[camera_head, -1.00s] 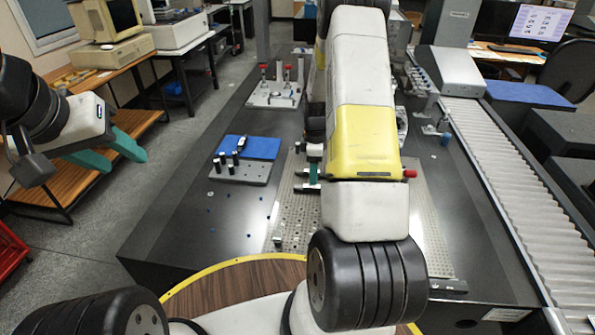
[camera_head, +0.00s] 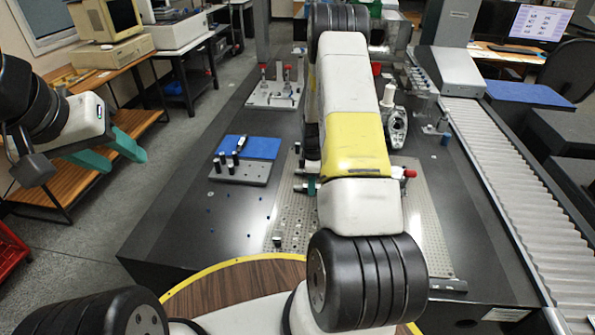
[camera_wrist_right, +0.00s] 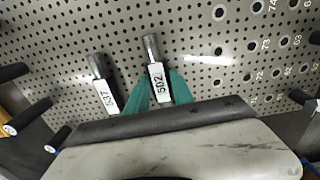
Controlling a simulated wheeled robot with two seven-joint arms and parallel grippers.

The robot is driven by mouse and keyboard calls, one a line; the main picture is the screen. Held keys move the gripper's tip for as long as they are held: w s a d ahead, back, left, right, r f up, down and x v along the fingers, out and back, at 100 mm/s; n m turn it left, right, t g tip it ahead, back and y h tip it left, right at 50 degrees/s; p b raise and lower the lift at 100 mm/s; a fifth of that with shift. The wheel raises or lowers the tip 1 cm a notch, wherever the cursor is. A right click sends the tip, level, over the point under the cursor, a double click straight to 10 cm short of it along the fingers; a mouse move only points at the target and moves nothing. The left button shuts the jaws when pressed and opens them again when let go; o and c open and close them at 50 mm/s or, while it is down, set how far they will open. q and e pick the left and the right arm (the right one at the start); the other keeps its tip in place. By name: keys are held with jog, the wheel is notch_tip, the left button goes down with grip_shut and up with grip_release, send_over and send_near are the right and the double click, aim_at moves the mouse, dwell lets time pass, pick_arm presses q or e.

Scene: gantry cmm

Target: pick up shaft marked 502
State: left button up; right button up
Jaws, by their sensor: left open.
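The shaft marked 502 (camera_wrist_right: 158,82) has a grey metal end and a white label, and lies over the perforated plate in the right wrist view. My right gripper (camera_wrist_right: 159,80) has its teal fingers on either side of this label, close to it. Whether they touch it I cannot tell. In the head view my right arm covers most of this gripper; a bit of teal shows by the forearm. A second labelled shaft (camera_wrist_right: 103,84) lies to the left, outside the fingers. My left gripper (camera_head: 108,152) is open and empty, away from the dark table at the left.
The perforated plate (camera_head: 432,230) lies on the dark table (camera_head: 170,215). A grey block with black pegs (camera_head: 250,172) and a blue mat (camera_head: 262,147) are to its left. A fixture with red knobs (camera_head: 272,95) stands further back. A roller conveyor (camera_head: 510,180) runs along the right.

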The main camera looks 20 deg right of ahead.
grip_shut()
dwell(1.1)
